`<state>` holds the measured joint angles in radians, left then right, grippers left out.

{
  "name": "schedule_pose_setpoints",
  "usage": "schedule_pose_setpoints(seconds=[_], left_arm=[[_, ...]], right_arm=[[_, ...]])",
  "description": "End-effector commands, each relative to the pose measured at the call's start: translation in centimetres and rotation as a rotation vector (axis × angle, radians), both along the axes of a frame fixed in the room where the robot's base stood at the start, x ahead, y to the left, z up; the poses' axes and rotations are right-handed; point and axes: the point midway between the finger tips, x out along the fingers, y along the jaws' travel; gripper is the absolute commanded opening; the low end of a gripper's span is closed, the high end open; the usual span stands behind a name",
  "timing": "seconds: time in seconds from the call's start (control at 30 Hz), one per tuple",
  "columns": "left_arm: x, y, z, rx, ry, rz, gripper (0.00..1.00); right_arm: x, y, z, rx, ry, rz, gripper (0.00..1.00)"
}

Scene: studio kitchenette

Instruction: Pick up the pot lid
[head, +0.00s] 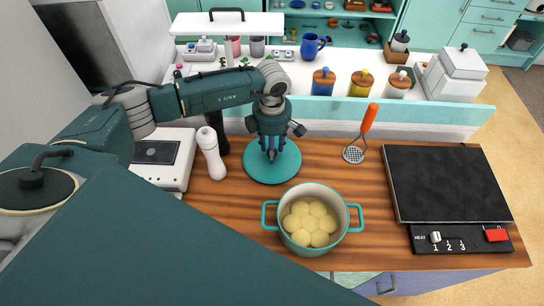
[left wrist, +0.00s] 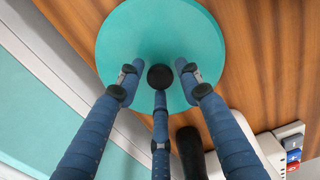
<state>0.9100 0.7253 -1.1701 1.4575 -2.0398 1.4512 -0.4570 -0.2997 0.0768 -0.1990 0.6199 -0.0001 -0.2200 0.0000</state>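The pot lid (head: 289,170) is a flat teal disc lying on the wooden counter behind the pot. In the left wrist view the lid (left wrist: 205,40) shows a round black knob (left wrist: 160,76) at its middle. My left gripper (head: 271,153) points down over the lid. In the left wrist view its blue fingers (left wrist: 160,82) are spread around the knob, with gaps at the two side fingers; whether the middle finger touches it I cannot tell. The teal pot (head: 313,249) stands uncovered in front, holding several pale round potatoes. My right gripper is not in view.
A white mill (head: 211,153) and a black mill stand just left of the lid. A black hob (head: 447,184) is at the far right. A raised ledge with jars runs behind.

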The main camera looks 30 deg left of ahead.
Motion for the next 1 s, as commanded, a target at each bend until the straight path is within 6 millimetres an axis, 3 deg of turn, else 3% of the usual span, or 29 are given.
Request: schedule_pose_setpoints(seconds=[0.03,0.13,0.67,0.87,1.0], left_arm=[[0.0,0.0,0.0,0.0,0.0,0.0,0.21],[0.0,0.0,0.0,0.0,0.0,0.0,0.01],[0.2,-0.1,0.9,-0.002,-0.003,0.0,0.0],[0.2,0.0,3.7,-0.001,-0.006,0.0,0.0],[0.3,0.0,7.4,-0.001,-0.009,-0.001,0.0]], right_arm=[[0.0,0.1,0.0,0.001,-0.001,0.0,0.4],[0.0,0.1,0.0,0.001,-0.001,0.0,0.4],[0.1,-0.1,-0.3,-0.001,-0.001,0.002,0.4],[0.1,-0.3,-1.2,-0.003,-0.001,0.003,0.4],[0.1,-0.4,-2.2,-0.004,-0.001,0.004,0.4]])
